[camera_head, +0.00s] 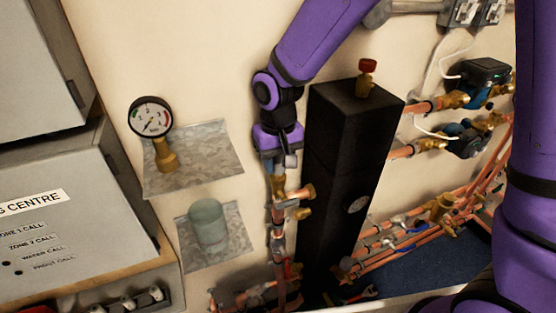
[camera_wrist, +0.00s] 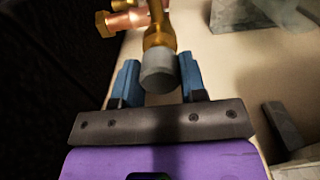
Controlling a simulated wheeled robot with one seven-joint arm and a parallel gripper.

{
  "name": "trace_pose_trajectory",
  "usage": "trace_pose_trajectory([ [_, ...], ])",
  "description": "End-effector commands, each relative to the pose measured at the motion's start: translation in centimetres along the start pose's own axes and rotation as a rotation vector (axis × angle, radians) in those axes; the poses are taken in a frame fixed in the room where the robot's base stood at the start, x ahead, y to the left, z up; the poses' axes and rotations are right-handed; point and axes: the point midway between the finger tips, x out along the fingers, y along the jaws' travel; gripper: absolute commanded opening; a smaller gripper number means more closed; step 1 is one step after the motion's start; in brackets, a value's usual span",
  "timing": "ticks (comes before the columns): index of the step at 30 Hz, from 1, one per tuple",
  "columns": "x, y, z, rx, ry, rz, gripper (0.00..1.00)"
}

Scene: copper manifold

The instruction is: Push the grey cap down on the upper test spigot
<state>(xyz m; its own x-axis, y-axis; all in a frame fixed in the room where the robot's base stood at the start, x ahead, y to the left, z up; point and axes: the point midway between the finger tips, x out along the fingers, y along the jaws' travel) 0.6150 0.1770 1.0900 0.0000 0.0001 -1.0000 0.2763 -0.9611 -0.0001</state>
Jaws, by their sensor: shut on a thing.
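The grey cap (camera_wrist: 158,72) is between the two blue fingers of my gripper (camera_wrist: 159,82) in the wrist view, and the gripper is shut on it. The cap is at the end of the brass upper test spigot (camera_wrist: 158,34), in line with it. How far the cap sits on the spigot cannot be told. In the head view my gripper (camera_head: 279,160) points down at the top of the copper pipe, left of the black column. A small grey part, probably the cap (camera_head: 290,160), shows there above the brass fitting (camera_head: 278,185).
A tall black column (camera_head: 345,155) stands close to the right of my gripper. Brass side branches (camera_head: 301,195) stick out to the right below the gripper.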

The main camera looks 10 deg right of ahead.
Motion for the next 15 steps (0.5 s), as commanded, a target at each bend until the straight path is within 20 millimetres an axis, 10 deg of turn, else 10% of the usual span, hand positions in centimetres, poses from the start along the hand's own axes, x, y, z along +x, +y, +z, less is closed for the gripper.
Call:
trace_pose_trajectory([
  [15,0.68,0.01,0.00,0.000,-0.001,0.001,0.16],
])
